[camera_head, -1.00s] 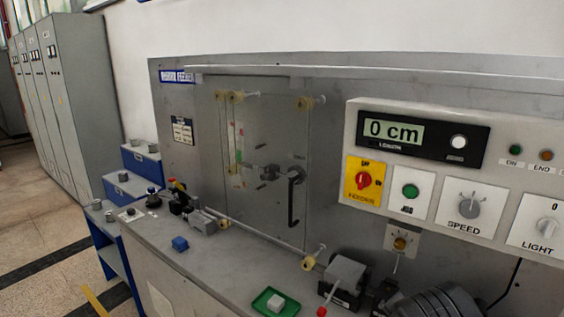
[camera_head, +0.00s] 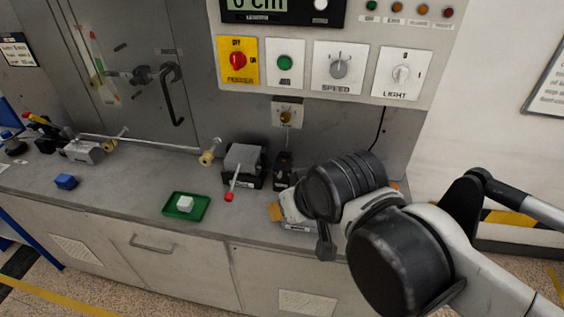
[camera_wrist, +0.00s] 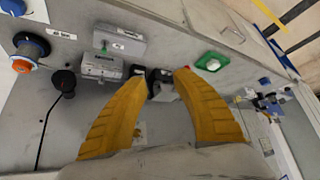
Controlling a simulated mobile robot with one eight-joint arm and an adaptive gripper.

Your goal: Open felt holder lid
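I cannot tell for certain which item is the felt holder. A grey block on a black base (camera_head: 243,161), with a red-tipped lever (camera_head: 229,197) at its front, sits on the bench left of my arm. A small black device (camera_head: 283,172) stands beside it. My gripper (camera_wrist: 162,82) has two yellow fingers spread apart with nothing held. In the wrist view, small black and grey parts show on the bench beyond the fingertips. In the head view, my arm hides most of the gripper; only a bit of yellow shows low over the bench. No raised lid is discernible.
A green tray (camera_head: 171,214) with a white block (camera_head: 185,202) lies left of the grey block. A blue block (camera_head: 66,181) lies further left. The control panel (camera_head: 300,62) is on the wall above. Bench between the tray and blue block is clear.

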